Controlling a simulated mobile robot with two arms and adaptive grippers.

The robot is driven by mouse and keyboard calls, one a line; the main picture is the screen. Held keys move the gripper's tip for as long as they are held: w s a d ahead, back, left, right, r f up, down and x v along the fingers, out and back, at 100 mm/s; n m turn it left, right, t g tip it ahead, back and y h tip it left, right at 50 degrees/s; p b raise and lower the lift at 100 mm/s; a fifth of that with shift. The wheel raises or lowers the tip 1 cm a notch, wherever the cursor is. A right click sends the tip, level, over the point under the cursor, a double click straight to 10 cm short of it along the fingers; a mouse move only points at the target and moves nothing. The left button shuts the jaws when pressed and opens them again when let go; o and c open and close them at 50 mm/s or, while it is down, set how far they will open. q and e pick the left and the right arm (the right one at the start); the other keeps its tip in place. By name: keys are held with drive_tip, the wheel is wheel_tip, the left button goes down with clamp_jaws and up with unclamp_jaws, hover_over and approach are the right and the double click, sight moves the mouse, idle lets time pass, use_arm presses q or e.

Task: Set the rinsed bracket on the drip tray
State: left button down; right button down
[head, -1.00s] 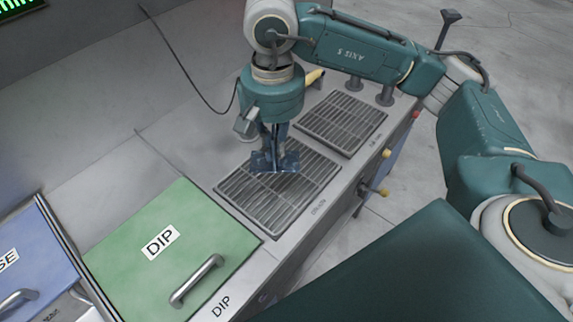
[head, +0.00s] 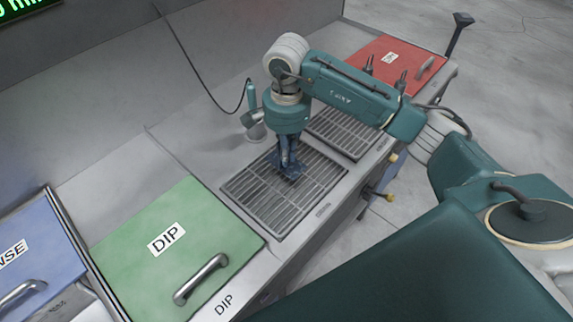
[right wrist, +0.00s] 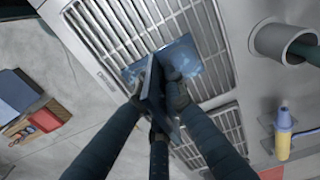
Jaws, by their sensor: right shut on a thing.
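The bracket (head: 290,169) is a dark blue, glossy plate with an upright web. My right gripper (head: 289,155) points down and is shut on its upright part. The bracket is over the far half of the nearer slatted drip tray (head: 262,205); whether it touches the slats is hard to tell. In the right wrist view the fingers (right wrist: 160,85) clasp the web, and the bracket's flat blue plate (right wrist: 186,54) shows against the slats. My left gripper is not in view.
A second slatted tray (head: 340,130) lies beyond the first. A green DIP lid (head: 150,262) and a blue lid (head: 35,258) are at the left, a red lid (head: 388,62) at the far end. A grey cylinder (right wrist: 280,40) stands beside the tray. A wall runs behind.

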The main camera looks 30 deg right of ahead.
sight(287, 178)
drive_tip(key=shift+f+p, duration=0.6)
drive_tip(key=shift+f, duration=2.35)
drive_tip(key=c, duration=1.8)
unclamp_jaws()
drive_tip(key=shift+c, duration=0.2)
